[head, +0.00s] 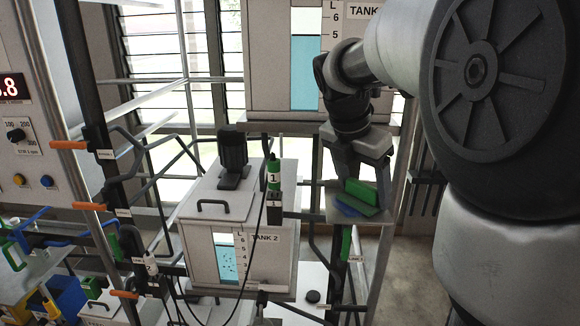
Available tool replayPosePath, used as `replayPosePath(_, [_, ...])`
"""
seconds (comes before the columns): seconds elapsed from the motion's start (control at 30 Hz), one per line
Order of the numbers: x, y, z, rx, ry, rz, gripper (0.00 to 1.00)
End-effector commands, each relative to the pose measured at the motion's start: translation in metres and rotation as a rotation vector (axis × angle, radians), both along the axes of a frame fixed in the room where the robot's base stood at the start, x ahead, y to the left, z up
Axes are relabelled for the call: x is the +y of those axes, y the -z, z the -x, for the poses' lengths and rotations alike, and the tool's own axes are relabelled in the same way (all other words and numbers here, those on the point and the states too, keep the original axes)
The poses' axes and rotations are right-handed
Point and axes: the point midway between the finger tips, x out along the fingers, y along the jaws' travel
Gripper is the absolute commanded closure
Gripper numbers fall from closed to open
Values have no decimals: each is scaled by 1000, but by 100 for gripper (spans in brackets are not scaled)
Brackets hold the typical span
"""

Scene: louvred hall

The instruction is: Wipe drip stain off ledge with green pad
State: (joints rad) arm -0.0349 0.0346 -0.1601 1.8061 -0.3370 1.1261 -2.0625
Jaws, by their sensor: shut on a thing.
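My gripper (362,178) points down at the right of centre, shut on the green pad (361,192). The pad is low over a small grey ledge (379,217) in front of the tank stand. A blue patch (355,206) shows just below and in front of the pad. I cannot tell whether it is the stain on the ledge or part of the pad, nor whether the pad touches the ledge. The gripper and pad hide part of the ledge.
Tank 2 (262,258), with a lidded top, stands left of the ledge, and a numbered green-topped bottle (273,172) is on it. Another tank (262,60) is behind. Pipes with orange handles (70,145) and a cable fill the left. Open floor (408,290) shows below right.

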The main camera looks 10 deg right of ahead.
Motion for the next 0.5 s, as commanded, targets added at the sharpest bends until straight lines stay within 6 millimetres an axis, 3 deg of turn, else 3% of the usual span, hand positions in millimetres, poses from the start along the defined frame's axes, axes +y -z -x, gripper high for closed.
replayPosePath(0.03, [-7,-12,-18,-34,-28,24,48])
replayPosePath(0.1, [-8,-13,-21,-34,-28,24,48])
replayPosePath(0.5, [-5,-16,-7,-35,-28,23,48])
